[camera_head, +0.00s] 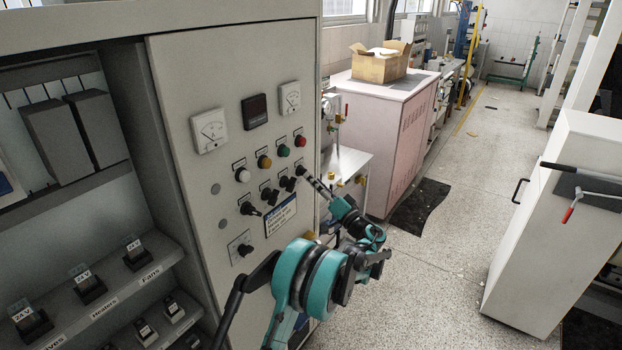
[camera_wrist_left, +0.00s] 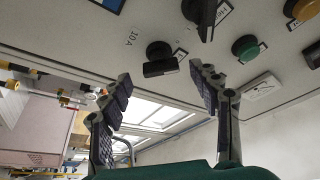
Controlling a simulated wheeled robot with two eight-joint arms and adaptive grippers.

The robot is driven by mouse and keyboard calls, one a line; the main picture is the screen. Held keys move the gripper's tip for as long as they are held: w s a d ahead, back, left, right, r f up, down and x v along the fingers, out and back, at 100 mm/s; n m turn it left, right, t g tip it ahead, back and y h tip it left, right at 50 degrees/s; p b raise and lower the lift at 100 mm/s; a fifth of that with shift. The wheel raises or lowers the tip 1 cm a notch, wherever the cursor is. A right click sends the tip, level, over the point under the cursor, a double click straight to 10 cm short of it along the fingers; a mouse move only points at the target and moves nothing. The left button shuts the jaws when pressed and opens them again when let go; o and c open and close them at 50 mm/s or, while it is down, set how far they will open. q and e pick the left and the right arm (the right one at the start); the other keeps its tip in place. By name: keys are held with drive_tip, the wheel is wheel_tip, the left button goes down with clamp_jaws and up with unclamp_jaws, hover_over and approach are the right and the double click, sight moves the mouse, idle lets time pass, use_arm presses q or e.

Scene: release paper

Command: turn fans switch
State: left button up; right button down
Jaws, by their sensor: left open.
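The grey control panel (camera_head: 230,180) carries several black rotary switches, such as one at the lower left of the group (camera_head: 248,208). My left gripper (camera_head: 316,184) is beside the right end of the switch rows, with one finger overlapping that area. In the left wrist view my left gripper (camera_wrist_left: 160,74) is open and empty. A black switch (camera_wrist_left: 160,60) lies ahead between its fingertips, apparently untouched. Another black switch (camera_wrist_left: 203,18) is above it, with a label starting "He". The nearer switch's label is mostly hidden. The word "Fans" (camera_head: 150,275) shows on the left shelf edge.
Coloured buttons, including a green one (camera_wrist_left: 245,47), and meters (camera_head: 209,131) sit near the switches. Small "24 V" units (camera_head: 88,284) stand on the left shelf. A pink cabinet (camera_head: 385,130) is beyond the panel. A white cabinet (camera_head: 550,220) stands right, with open floor between.

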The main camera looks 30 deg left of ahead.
use_arm(q)
drive_tip(key=v, duration=0.9)
drive_tip(key=shift+d, duration=0.15)
